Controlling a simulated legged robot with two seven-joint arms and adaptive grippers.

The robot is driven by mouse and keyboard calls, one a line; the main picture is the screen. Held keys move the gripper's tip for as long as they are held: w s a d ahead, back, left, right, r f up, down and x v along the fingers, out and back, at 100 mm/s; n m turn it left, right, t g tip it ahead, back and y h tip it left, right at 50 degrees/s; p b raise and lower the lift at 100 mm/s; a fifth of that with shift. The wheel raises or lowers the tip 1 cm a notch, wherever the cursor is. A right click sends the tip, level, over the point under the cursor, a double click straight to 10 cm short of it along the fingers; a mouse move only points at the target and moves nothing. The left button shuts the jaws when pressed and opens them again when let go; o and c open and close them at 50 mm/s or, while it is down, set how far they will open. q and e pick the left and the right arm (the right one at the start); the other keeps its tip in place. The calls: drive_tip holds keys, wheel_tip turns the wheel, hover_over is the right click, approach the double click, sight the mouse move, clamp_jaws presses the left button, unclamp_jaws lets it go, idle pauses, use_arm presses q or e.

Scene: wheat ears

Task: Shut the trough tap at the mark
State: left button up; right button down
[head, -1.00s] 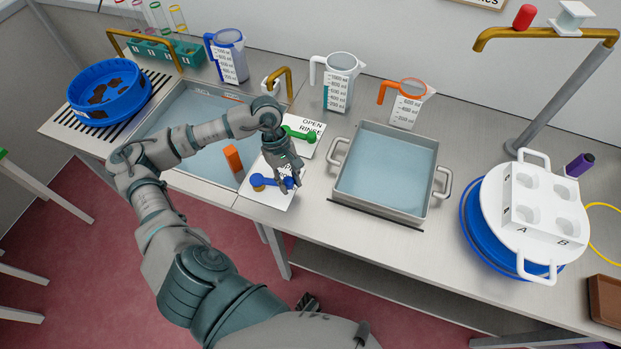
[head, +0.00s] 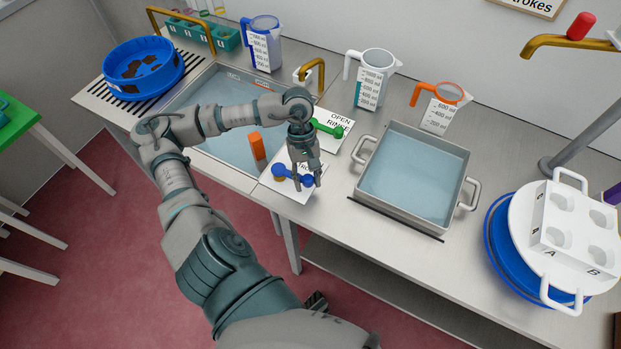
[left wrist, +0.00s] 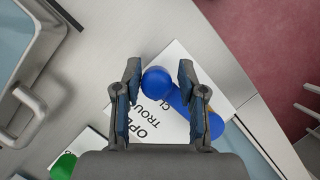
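The blue tap lever (head: 292,175) lies on a white card (head: 293,192) at the front edge of the bench; it also shows in the left wrist view (left wrist: 178,97). The card (left wrist: 156,118) reads OPEN and TROUGH, partly covered. My left gripper (head: 306,182) points down over the lever's right-hand knob. In the left wrist view it (left wrist: 160,72) is open, one finger on each side of the round blue knob, with gaps showing. A basin of water (head: 222,112) has an orange block (head: 257,146) at its front. My right gripper is out of view.
A green lever (head: 328,128) on an OPEN RINSE card is just behind my left gripper. A steel pan of water (head: 472,165) stands to the right. Measuring jugs (head: 373,78) and a brass spout (head: 315,73) are behind. Bare bench lies between card and pan.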

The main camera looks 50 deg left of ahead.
use_arm(q)
drive_tip(key=shift+o, duration=0.6)
drive_tip(key=shift+a, duration=0.35)
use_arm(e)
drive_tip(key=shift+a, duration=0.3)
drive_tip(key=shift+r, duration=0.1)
